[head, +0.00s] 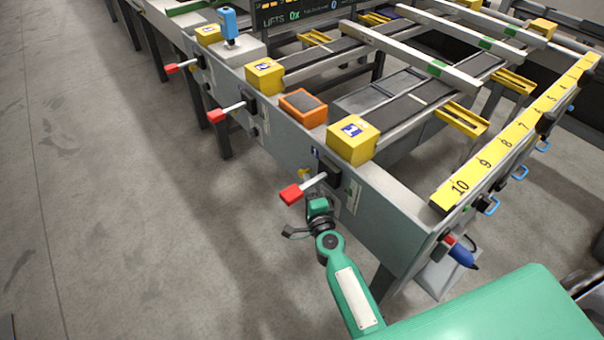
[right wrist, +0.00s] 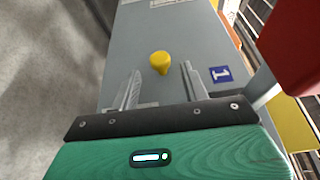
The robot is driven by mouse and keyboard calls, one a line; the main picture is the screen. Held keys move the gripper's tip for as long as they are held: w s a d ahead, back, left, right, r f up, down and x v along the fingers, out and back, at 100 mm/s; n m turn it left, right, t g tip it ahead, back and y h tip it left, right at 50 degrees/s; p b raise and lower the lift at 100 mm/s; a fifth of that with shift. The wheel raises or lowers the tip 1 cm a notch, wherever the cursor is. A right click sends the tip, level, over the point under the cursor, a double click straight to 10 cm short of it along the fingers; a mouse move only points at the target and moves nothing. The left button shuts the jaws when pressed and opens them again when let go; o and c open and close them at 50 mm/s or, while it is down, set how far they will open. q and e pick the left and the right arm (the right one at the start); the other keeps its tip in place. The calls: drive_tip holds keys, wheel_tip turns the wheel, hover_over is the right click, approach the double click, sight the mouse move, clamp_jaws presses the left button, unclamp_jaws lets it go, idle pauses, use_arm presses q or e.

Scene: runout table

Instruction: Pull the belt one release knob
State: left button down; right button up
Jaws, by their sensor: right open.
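The yellow release knob (right wrist: 159,63) sticks out of the grey panel beside a blue label marked 1 (right wrist: 221,75). In the head view the knob (head: 304,173) is a small yellow spot, partly covered by the red-handled lever. My right gripper (right wrist: 161,69) is open in the right wrist view. Its two fingers point at the panel, one on each side of the knob, and the knob shows at about the tips. I cannot tell whether they touch it. In the head view the green right gripper (head: 314,192) is just below the lever. My left gripper is not in view.
The red lever handle (head: 291,194) is very close to my right gripper; its red end (right wrist: 292,45) fills the wrist view's upper right. More red levers (head: 216,115) line the panel. A yellow numbered rail (head: 500,140) lies to the right. Open floor (head: 110,200) is at left.

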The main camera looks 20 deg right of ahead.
sight(305, 172)
drive_tip(key=shift+w+d, duration=0.15)
drive_tip(key=shift+w, duration=2.8)
clamp_jaws()
